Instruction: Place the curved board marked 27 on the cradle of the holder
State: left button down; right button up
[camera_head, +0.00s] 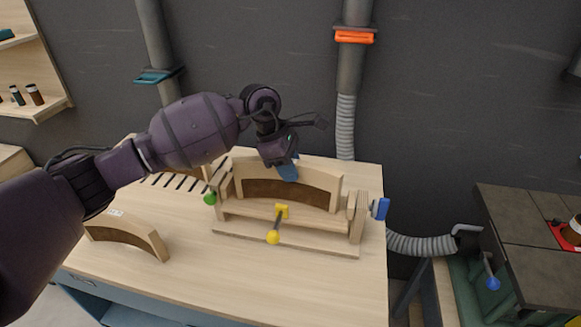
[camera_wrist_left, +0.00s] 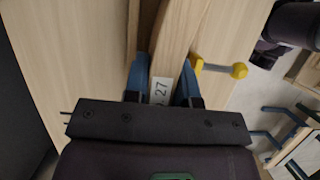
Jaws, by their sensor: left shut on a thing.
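The curved board marked 27 (camera_head: 318,178) is a pale wooden arc with a darker inner face, standing upright at the holder, arch upward. Its label 27 (camera_wrist_left: 160,90) shows in the left wrist view between my fingers. My left gripper (camera_head: 288,170) is shut on the top middle of the board; its blue fingers also show in the left wrist view (camera_wrist_left: 161,82). The holder (camera_head: 290,240) is a wooden frame with end posts, a green knob (camera_head: 210,199), a yellow lever (camera_head: 274,237) and a blue knob (camera_head: 380,208). Whether the board touches the cradle is hidden. My right gripper is not in view.
Another curved board (camera_head: 150,240) with a white label stands at the left front of the wooden table (camera_head: 290,285). A slotted rack (camera_head: 172,182) lies behind it. The table's front right is clear. A grey hose (camera_head: 420,245) runs beside the right edge.

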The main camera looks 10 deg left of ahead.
pick_arm(q)
jog(key=shift+f, duration=0.15)
jog(key=c, duration=1.2)
grip_release()
jog(key=shift+c, duration=0.2)
jog(key=o, duration=0.3)
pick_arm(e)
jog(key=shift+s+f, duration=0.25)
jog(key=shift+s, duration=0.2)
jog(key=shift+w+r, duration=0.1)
pick_arm(q)
jog(key=shift+r, duration=0.25)
jog(key=b+v, duration=0.1)
jog(key=v, duration=0.9)
jog(key=shift+a+r, duration=0.45)
jog(key=shift+r, duration=0.4)
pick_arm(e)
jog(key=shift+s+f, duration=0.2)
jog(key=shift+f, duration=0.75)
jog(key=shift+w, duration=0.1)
